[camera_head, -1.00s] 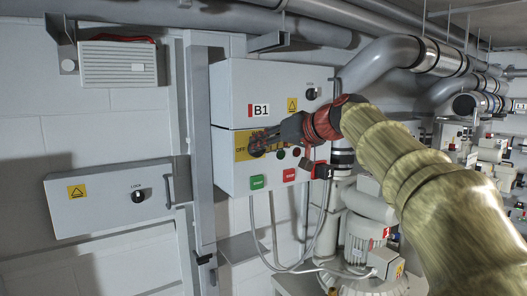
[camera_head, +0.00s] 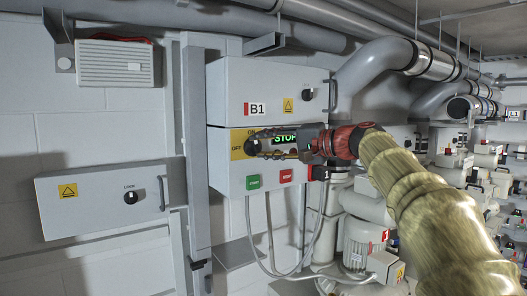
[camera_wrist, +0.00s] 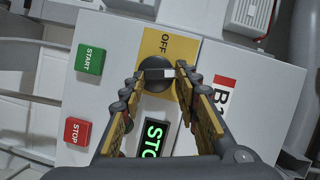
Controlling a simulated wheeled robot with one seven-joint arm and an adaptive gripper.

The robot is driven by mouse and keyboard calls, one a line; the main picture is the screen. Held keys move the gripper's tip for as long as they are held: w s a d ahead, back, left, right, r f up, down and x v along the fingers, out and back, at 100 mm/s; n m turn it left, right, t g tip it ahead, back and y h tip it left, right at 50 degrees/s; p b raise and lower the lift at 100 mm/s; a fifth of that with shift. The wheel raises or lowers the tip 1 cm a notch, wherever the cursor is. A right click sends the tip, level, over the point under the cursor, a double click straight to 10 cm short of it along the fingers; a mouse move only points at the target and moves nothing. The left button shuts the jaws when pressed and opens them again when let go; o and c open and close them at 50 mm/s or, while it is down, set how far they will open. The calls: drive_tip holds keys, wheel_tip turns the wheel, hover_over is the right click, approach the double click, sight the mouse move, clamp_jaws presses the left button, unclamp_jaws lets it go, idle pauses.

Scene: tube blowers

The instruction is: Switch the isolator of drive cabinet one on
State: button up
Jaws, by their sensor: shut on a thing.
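Cabinet B1 (camera_head: 222,100) hangs on the wall, marked with a black "B1" label; I take it as drive cabinet one, though no "one" is shown. Its isolator is a dark round knob on a yellow plate (camera_head: 238,138) with OFF at the left and ON at the top. My gripper (camera_head: 256,146) is at the knob. In the wrist view, my gripper (camera_wrist: 158,73) has its fingertips on both sides of the knob's handle, shut on it. The isolator knob (camera_wrist: 153,84) shows below the OFF lettering. The ON lettering is hidden there, and I cannot tell the knob's exact position.
A green START button (camera_head: 253,182) and a red STOP button (camera_head: 286,176) sit below. A lit green display (camera_head: 286,138) reads STOP just behind my gripper. A grey upright post (camera_head: 196,150) stands left of the cabinet. Pumps and pipes fill the right.

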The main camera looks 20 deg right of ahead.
drive_tip(key=shift+d+f+m+t+y+b, duration=0.15)
drive_tip(key=shift+m+t+y+b, duration=0.2)
drive_tip(key=shift+m, duration=0.35)
drive_tip(key=shift+f+m+t+y+b, duration=0.15)
drive_tip(key=shift+m+b, duration=0.3)
drive_tip(key=shift+m, duration=0.25)
drive_tip(key=shift+w, duration=0.1)
drive_tip(key=o, duration=1.2)
drive_tip(key=shift+c, duration=0.2)
drive_tip(key=shift+d, duration=0.1)
drive_tip(key=v, duration=1.2)
drive_tip(key=shift+r, duration=0.1)
